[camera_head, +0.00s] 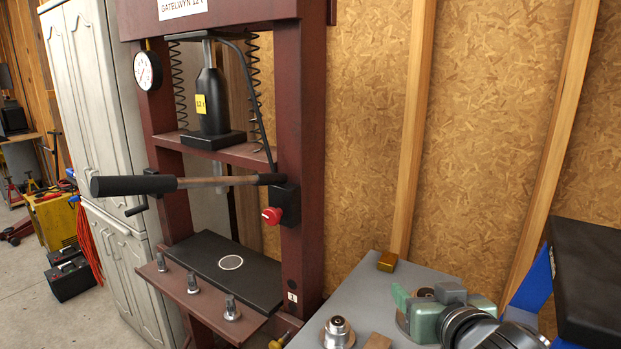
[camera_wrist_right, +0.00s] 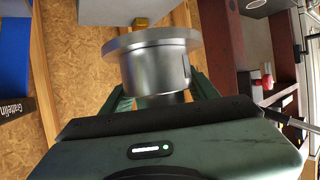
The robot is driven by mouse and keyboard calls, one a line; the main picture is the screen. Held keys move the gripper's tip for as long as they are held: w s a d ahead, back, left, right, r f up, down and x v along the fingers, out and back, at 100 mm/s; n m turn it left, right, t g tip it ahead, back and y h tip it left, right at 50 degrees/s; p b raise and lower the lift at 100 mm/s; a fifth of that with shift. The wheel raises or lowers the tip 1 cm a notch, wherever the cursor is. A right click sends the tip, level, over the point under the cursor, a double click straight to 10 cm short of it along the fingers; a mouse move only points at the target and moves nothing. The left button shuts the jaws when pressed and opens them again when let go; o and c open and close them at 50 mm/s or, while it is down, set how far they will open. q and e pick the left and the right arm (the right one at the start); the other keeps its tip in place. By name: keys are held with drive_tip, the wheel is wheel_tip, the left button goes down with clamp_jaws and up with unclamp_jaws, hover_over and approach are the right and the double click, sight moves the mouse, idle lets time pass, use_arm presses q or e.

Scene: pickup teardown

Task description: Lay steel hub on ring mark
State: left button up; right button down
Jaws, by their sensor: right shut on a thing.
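The ring mark (camera_head: 231,262) is a pale circle on the black plate (camera_head: 208,258) on the press bed, and nothing lies on it. My right gripper (camera_head: 410,308) is green and is over the grey bench at the lower right. It is shut on the steel hub (camera_wrist_right: 155,68), a shiny cylinder with a wide flange that fills the jaws in the right wrist view. In the head view the gripper mostly hides the hub. The held hub is well to the right of the ring mark. My left gripper is not in view.
The maroon press frame (camera_head: 297,150) rises around the plate, with a black-handled lever (camera_head: 135,185) across its front. Several bolts (camera_head: 193,283) stand on the front ledge. The grey bench (camera_head: 322,318) holds another steel part (camera_head: 337,331) and a small brass block (camera_head: 387,261).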

drive_tip(key=shift+v, duration=0.8)
drive_tip(key=shift+d+f, duration=0.1)
drive_tip(key=shift+d, duration=0.1)
drive_tip(key=shift+a, duration=0.1)
drive_tip(key=shift+w, duration=0.1)
